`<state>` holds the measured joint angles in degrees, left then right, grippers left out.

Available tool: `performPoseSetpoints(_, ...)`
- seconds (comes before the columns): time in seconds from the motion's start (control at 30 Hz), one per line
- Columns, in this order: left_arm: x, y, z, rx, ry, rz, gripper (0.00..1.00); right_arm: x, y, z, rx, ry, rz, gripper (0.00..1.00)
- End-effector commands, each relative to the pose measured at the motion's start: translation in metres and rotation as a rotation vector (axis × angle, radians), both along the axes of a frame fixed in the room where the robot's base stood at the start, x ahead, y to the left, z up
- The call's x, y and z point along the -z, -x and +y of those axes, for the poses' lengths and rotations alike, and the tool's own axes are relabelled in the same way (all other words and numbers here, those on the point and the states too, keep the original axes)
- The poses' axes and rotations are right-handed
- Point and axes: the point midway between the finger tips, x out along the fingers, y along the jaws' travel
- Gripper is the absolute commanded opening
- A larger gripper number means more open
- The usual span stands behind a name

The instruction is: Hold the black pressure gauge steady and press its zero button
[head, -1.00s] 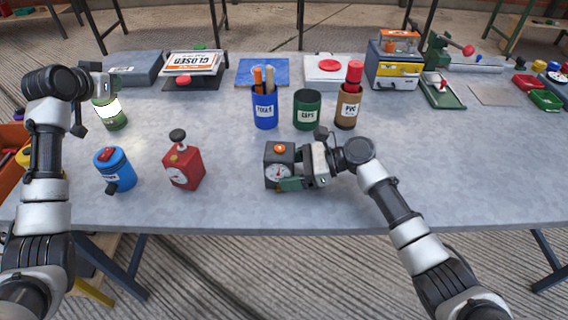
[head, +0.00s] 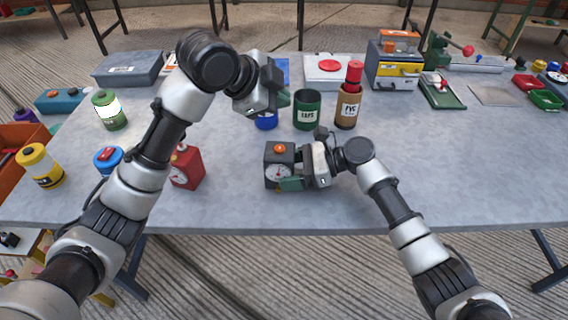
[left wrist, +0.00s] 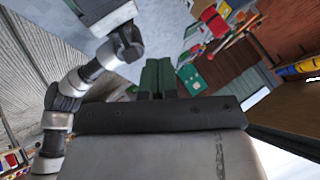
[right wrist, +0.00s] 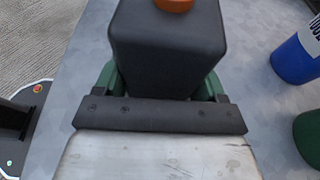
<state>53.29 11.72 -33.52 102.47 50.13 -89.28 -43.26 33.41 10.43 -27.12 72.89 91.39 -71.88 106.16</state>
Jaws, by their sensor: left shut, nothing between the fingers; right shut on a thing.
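The black pressure gauge (head: 279,167) stands upright on the grey table, with a white dial on its front and an orange button (head: 280,148) on top. My right gripper (head: 288,184) is shut on the gauge's body. In the right wrist view the gauge (right wrist: 168,50) sits between the green fingers, its orange button (right wrist: 174,4) at the top edge. My left gripper (head: 284,98) is raised above the table, beyond and above the gauge, apart from it. In the left wrist view its green fingers (left wrist: 158,78) are together and empty.
A red gauge (head: 187,168) and a blue one (head: 108,158) stand to the left, partly behind my left arm.

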Motion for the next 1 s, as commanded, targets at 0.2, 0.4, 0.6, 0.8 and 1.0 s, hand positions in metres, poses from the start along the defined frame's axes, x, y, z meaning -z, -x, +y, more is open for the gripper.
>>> performPoseSetpoints(0.2,0.011,0.006,-0.006,0.028,-0.015,-0.004,0.0,0.001,0.0,0.0,0.0,0.002,0.001,0.58)
performPoseSetpoints(0.4,0.038,0.006,-0.006,0.026,-0.015,-0.002,0.0,0.001,0.0,0.0,0.0,0.002,0.001,0.58)
performPoseSetpoints(0.6,0.065,0.006,-0.005,0.025,-0.015,-0.002,0.0,0.001,0.0,0.0,0.0,0.002,0.001,0.58)
performPoseSetpoints(0.8,0.082,0.005,-0.005,0.024,-0.015,-0.005,0.0,0.001,0.0,0.0,0.0,0.002,0.001,0.58)
performPoseSetpoints(1.0,0.088,0.005,-0.005,0.025,-0.014,-0.007,0.0,0.001,0.0,0.0,0.0,0.002,0.001,0.58)
